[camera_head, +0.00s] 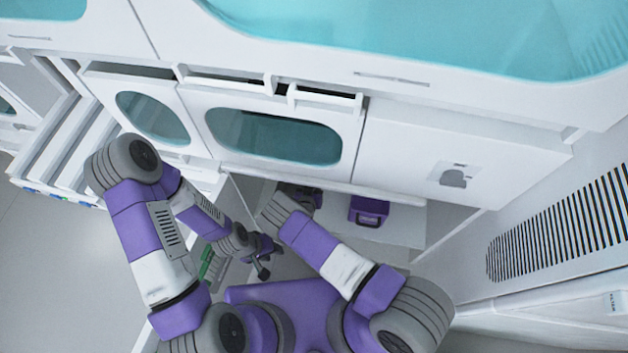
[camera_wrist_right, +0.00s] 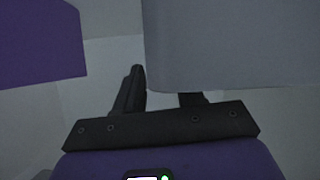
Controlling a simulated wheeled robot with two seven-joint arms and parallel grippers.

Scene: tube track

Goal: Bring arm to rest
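My left gripper (camera_head: 266,258) shows in the head view at the end of the left arm, low in front of the cabinet. Its dark fingers are apart with nothing visible between them. My right arm folds inward at the middle of the head view, and its gripper is hidden or unclear there. In the right wrist view, the right gripper (camera_wrist_right: 163,95) has two dark fingers set apart, with nothing visible between them. A grey surface at the upper right covers part of one finger.
A white cabinet with a teal-windowed door (camera_head: 275,136) stands ahead. A purple box (camera_head: 368,211) sits in the open space below. An open drawer (camera_head: 65,150) juts out at left. A green item (camera_head: 207,261) lies near the left forearm. A vented panel (camera_head: 565,225) stands at right.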

